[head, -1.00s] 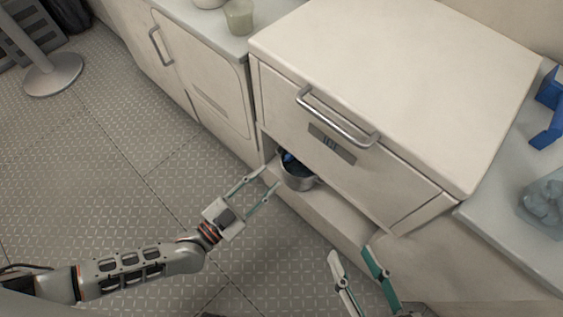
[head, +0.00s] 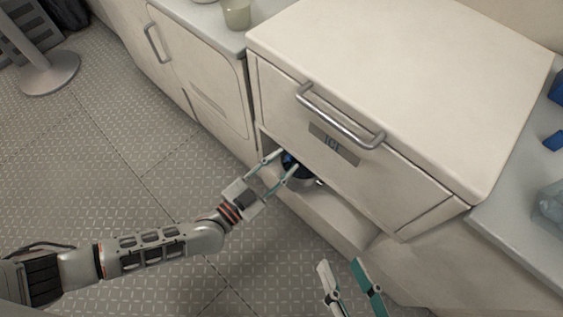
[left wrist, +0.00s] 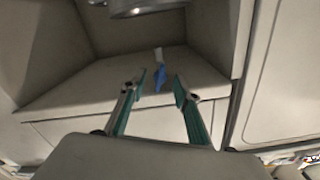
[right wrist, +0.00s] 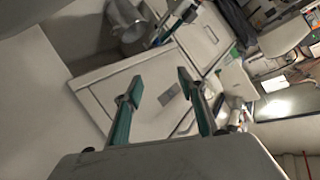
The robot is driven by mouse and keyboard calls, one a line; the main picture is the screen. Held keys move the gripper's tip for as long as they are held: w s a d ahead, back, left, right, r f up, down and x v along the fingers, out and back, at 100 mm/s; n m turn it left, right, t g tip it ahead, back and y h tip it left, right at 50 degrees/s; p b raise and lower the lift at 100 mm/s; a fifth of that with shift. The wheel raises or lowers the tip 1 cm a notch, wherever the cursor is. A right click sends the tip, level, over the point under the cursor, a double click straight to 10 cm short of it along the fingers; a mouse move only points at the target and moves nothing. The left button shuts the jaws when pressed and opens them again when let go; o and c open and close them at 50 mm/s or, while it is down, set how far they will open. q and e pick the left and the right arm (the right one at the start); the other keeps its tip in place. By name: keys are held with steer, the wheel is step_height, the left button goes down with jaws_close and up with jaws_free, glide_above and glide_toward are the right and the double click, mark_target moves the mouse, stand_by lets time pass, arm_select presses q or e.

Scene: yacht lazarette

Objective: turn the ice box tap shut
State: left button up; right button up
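The ice box (head: 400,85) is a large white chest with a metal handle on its front. Its small blue tap (head: 289,159) shows in the shadowed recess under the front, partly hidden by my gripper. In the left wrist view the blue tap lever (left wrist: 160,77) lies ahead, between the two fingertips, with a gap on each side. My left gripper (head: 287,160) is open at the recess; contact with the tap cannot be told. My right gripper (head: 340,263) is open and empty over the floor, low in the head view.
A metal pot (head: 302,181) stands in the recess close to my left gripper; it also shows in the left wrist view (left wrist: 145,8). Counters flank the ice box, with a cup (head: 237,14) on the left one.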

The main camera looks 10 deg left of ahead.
arm_select(q)
jaws_close()
steer(key=shift+w+r+m+p, duration=0.15)
steer(key=shift+r+m+p, duration=0.15)
steer(key=shift+m+p, duration=0.5)
steer(key=shift+p, duration=0.05)
steer(key=shift+f+m+p, duration=0.25)
steer(key=shift+m+p, duration=0.05)
steer(key=shift+m, duration=0.3)
steer(key=shift+f, duration=0.1)
arm_select(e)
steer(key=d+n, duration=0.2)
steer(key=w+d, duration=0.1)
steer(key=shift+r+n+h, duration=0.25)
steer(key=shift+n+h, duration=0.05)
steer(key=shift+n, duration=0.1)
arm_select(q)
steer(key=shift+s, duration=0.2)
steer(key=shift+o, duration=0.3)
jaws_free()
arm_select(e)
steer(key=shift+a+r, duration=0.1)
steer(key=shift+a, duration=0.05)
